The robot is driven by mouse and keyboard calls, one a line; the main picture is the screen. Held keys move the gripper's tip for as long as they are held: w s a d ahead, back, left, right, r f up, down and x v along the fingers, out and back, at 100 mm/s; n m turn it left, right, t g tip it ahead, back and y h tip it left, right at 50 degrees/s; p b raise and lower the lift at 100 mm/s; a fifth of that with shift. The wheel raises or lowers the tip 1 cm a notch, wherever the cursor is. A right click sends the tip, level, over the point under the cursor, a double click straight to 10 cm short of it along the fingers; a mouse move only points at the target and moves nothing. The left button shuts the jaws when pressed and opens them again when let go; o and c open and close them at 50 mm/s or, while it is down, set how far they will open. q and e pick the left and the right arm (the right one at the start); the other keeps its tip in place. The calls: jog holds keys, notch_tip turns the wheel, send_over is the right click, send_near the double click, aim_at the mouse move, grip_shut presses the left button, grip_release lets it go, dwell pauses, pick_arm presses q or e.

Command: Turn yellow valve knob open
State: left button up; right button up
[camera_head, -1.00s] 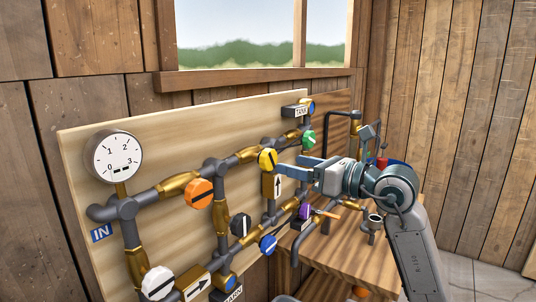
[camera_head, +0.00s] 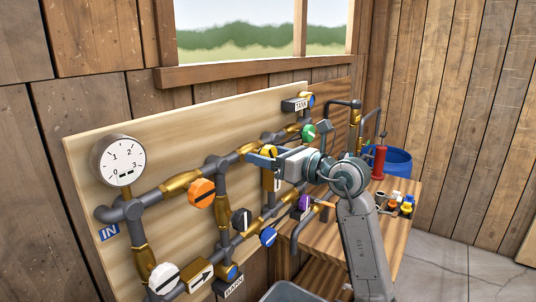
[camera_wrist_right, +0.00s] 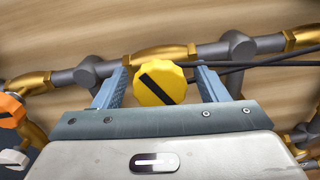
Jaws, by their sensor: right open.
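The yellow valve knob (camera_wrist_right: 163,83) shows in the right wrist view with a dark diagonal bar across its face, running from upper left to lower right. In the head view the yellow knob (camera_head: 268,152) is partly hidden behind my right gripper (camera_head: 262,158). In the right wrist view my right gripper (camera_wrist_right: 160,84) is open, with one blue finger on each side of the knob. Small gaps seem to show between the fingers and the knob. My left gripper is not in view.
An orange knob (camera_head: 202,193) sits left of the yellow one and a green knob (camera_head: 308,135) right of it. A gauge (camera_head: 118,160) is at the board's left. Pipes (camera_head: 216,170) run close around the knob. A wooden bench (camera_head: 330,235) stands at right.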

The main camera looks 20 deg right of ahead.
jog(key=c, duration=1)
jog(key=shift+f+n+b, duration=0.15)
jog(key=shift+n+b, duration=0.25)
jog(key=shift+b, duration=0.3)
jog(key=n+b, duration=0.6)
jog(key=b, duration=0.1)
jog(key=shift+n, duration=0.4)
jog(key=shift+n+b, duration=1.05)
jog(key=shift+n, duration=0.15)
jog(key=shift+n+b, duration=0.6)
jog(key=shift+n, duration=0.5)
jog(key=o, duration=1)
jog(key=shift+s+a, duration=0.1)
